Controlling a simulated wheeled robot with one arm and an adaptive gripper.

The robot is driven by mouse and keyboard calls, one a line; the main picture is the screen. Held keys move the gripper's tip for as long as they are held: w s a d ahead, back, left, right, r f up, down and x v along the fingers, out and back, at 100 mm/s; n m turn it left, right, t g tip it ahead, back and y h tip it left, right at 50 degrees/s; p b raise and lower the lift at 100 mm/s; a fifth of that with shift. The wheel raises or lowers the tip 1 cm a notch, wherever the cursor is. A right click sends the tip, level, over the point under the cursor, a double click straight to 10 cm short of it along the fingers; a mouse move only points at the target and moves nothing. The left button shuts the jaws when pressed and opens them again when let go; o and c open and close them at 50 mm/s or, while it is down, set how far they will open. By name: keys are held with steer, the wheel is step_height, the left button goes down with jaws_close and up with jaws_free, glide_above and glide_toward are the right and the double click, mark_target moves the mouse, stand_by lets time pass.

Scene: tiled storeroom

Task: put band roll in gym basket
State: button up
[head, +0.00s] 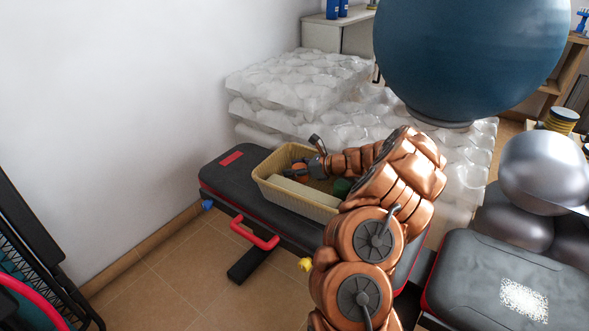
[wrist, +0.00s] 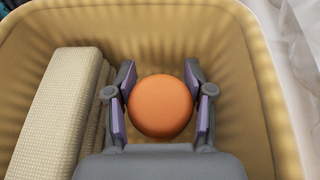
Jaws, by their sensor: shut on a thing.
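The gym basket (head: 307,207) is a tan, open-topped basket standing on a black padded bench. The wrist view looks down into it, with its tan wall (wrist: 225,45) around the gripper. My gripper (wrist: 162,108) is inside the basket's outline, its two fingers on either side of an orange round thing (wrist: 160,106), seen end-on, which looks like the band roll. The gripper is shut on it. In the head view my gripper (head: 303,169) is over the basket, with a bit of orange at its tip. Whether the roll touches the basket floor is not clear.
A cream ribbed block (wrist: 58,110) lies along the basket's left side in the wrist view. A dark green thing (head: 341,187) shows near its right end. Bubble-wrapped stacks (head: 300,80) stand behind the bench.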

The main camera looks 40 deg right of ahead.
steer(key=o, duration=1.2)
steer(key=shift+s+d+r, duration=0.15)
steer(key=shift+s+r, duration=0.1)
steer(key=p+v, duration=0.3)
steer(key=v, duration=0.6)
steer(key=shift+s+d+r, duration=0.15)
steer(key=shift+s+d, duration=0.15)
steer(key=shift+s+d+r+p, duration=0.2)
steer(key=shift+s+d+p, duration=0.1)
steer(key=shift+s, duration=0.35)
